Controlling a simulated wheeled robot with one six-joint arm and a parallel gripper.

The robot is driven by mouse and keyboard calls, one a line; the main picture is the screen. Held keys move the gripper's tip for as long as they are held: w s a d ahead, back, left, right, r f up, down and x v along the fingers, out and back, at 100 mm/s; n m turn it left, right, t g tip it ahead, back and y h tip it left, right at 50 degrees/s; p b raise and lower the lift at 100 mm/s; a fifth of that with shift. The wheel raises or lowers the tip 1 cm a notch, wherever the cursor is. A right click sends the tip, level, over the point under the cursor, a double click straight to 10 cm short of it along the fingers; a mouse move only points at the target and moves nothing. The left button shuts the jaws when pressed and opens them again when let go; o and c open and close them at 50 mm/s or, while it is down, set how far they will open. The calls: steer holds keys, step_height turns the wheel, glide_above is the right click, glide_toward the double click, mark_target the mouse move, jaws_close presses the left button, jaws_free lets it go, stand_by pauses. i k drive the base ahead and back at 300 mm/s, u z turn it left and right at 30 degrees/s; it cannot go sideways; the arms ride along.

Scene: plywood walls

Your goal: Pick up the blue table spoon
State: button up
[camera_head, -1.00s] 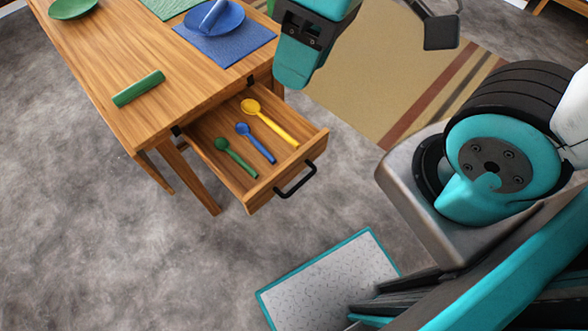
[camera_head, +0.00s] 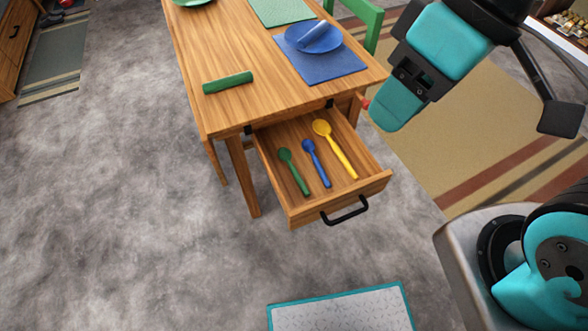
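The blue table spoon (camera_head: 316,163) lies in the open wooden drawer (camera_head: 293,216), between a green spoon (camera_head: 294,172) on its left and a longer yellow spoon (camera_head: 335,149) on its right. Its bowl points toward the table and its handle toward the drawer front. My gripper (camera_head: 382,115) is in the air to the upper right of the drawer, apart from the spoons. Its fingers are seen from an angle that does not show whether they are apart. A small red bit shows beside its tip.
The drawer has a black handle (camera_head: 345,211) and sticks out from the wooden table (camera_head: 240,55). On the table are a green roll (camera_head: 228,82), a blue plate (camera_head: 311,37) on a blue mat (camera_head: 325,67), and a green mat (camera_head: 280,11).

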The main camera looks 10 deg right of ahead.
mark_target(307, 145)
steer(key=k, duration=0.55)
steer(key=z, duration=0.65)
steer(key=i, duration=1)
steer(key=u, duration=0.6)
